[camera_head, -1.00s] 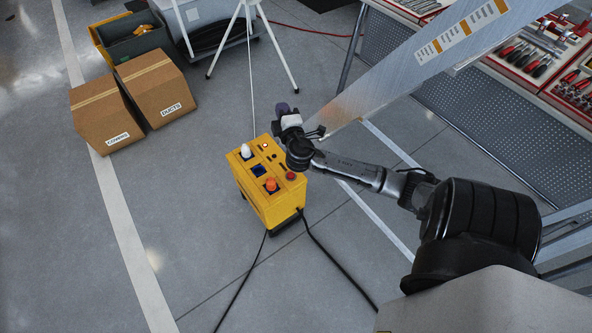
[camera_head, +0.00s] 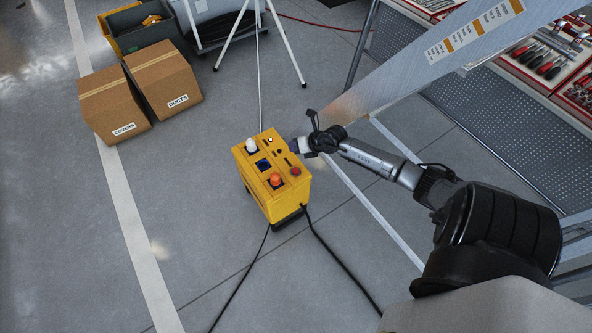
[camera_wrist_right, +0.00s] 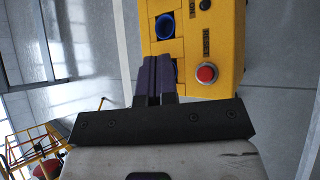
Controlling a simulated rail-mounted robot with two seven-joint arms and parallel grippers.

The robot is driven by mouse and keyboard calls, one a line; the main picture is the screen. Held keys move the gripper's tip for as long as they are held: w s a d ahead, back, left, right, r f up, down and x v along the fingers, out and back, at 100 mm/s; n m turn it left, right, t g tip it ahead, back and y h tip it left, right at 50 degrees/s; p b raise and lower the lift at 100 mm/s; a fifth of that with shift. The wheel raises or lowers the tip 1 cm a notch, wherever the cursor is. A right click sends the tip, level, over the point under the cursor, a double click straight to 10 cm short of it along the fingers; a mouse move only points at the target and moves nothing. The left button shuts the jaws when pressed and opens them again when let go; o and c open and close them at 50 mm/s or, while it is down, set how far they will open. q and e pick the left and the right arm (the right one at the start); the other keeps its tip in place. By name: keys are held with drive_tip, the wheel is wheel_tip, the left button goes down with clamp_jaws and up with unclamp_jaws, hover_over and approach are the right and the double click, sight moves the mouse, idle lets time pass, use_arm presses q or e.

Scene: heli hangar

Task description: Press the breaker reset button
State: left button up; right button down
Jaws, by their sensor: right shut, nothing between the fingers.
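The yellow power box (camera_head: 282,206) stands on the floor, and part of its top panel shows in the right wrist view (camera_wrist_right: 225,40). On the panel are a red round button (camera_head: 295,171), also in the wrist view (camera_wrist_right: 207,73), a small black button (camera_wrist_right: 205,4), a blue socket (camera_head: 263,165), an orange plug (camera_head: 275,180) and a white plug (camera_head: 251,145). My right gripper (camera_head: 294,146) is shut and empty at the panel's right edge; contact is unclear. Its purple fingertips (camera_wrist_right: 156,58) overlap the panel in the wrist view.
A slanted metal beam (camera_head: 415,65) rises close behind my right arm. A tripod (camera_head: 262,40) stands beyond the box, and cardboard boxes (camera_head: 115,108) sit at the left. Black cables (camera_head: 335,258) run from the box across the floor. The floor left of it is clear.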

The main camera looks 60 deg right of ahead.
drive_tip(key=shift+s+a+f+g, duration=0.3)
drive_tip(key=shift+s+f+g, duration=0.2)
drive_tip(key=shift+g, duration=0.1)
drive_tip(key=shift+f, duration=0.1)
drive_tip(key=b, duration=0.9)
hover_over(296, 169)
wheel_tip(296, 169, down, 7)
drive_tip(key=shift+s+r, duration=0.1)
drive_tip(key=shift+r, duration=0.05)
drive_tip(key=shift+f, duration=0.95)
